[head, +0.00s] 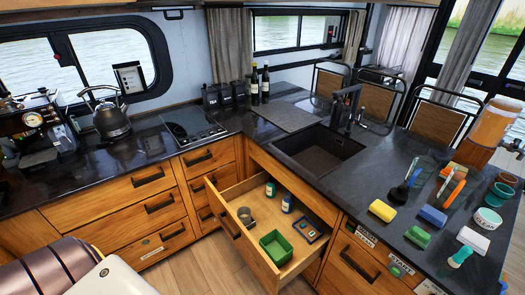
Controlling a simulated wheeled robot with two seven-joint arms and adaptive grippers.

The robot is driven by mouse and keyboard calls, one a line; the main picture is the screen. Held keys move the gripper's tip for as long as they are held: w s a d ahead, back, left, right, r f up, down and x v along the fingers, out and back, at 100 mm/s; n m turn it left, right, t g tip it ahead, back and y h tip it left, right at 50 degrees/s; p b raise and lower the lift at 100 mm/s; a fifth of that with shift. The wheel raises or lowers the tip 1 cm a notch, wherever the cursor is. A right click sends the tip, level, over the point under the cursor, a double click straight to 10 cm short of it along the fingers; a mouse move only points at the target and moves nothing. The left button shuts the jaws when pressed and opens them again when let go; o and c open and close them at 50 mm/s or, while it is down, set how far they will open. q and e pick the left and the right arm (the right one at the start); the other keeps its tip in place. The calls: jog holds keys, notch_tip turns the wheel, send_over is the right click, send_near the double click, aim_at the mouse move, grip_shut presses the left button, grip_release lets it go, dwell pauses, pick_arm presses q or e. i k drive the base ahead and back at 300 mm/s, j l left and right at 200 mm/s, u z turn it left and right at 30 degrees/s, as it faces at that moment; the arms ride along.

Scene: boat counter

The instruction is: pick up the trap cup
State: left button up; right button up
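A small dark grey, round cup (245,215) stands in the left part of an open wooden drawer (222,212). It looks like the trap cup, though it is too small in the head view to be certain. A green open box (276,247) is to its right and nearer to me. Neither of my grippers shows in the head view, so their states and distance from the cup cannot be seen.
The drawer also holds a small green bottle (270,188), a white-and-blue bottle (287,202) and a blue framed item (307,230). The dark counter (385,170) carries a sink (318,148), a yellow sponge (382,210) and several cleaning items. Wooden floor (205,262) is clear left of the drawer.

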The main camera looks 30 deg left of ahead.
aim_at(244, 213)
jog(key=u, duration=1.3)
